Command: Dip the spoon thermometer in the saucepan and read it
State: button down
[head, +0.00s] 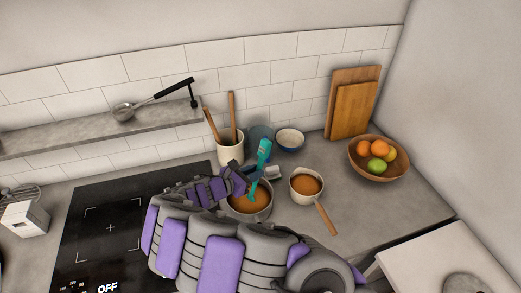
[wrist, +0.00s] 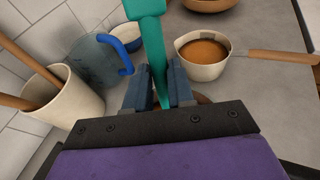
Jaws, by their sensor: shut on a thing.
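The teal spoon thermometer (head: 264,152) stands nearly upright in my gripper (head: 256,176). In the wrist view the two fingers of my gripper (wrist: 161,92) are closed on the shaft of the spoon thermometer (wrist: 154,50). A metal saucepan (head: 268,211) with brown liquid is below my gripper, partly hidden by my arm. The lower end of the thermometer reaches down over the liquid; I cannot tell how deep it is. No reading can be made out. A smaller pale pan (head: 294,192) with brown liquid and a wooden handle stands to the right; it also shows in the wrist view (wrist: 202,71).
A utensil crock (head: 230,155), a blue glass jug (wrist: 95,60) and a blue-white bowl (head: 290,139) stand behind. A fruit bowl (head: 365,168) and cutting boards (head: 352,108) are at the right. A cooktop (head: 110,225) lies left, below a shelf (head: 95,130) with a ladle (head: 150,101).

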jog(key=p, duration=1)
send_near(264, 142)
jog(key=shift+x, duration=2.6)
jog(key=shift+f+b, duration=0.2)
jog(key=shift+b, duration=0.1)
notch_tip(264, 142, down, 10)
jog(key=b, duration=0.8)
jog(key=shift+f, duration=0.1)
notch_tip(264, 142, up, 11)
jog(key=p, duration=0.8)
jog(key=shift+f, duration=0.15)
notch_tip(264, 142, down, 12)
jog(key=b, duration=0.9)
jog(key=shift+f+b, duration=0.2)
jog(key=shift+b, duration=0.1)
notch_tip(264, 142, up, 14)
jog(key=p, duration=0.3)
jog(key=shift+s, duration=0.1)
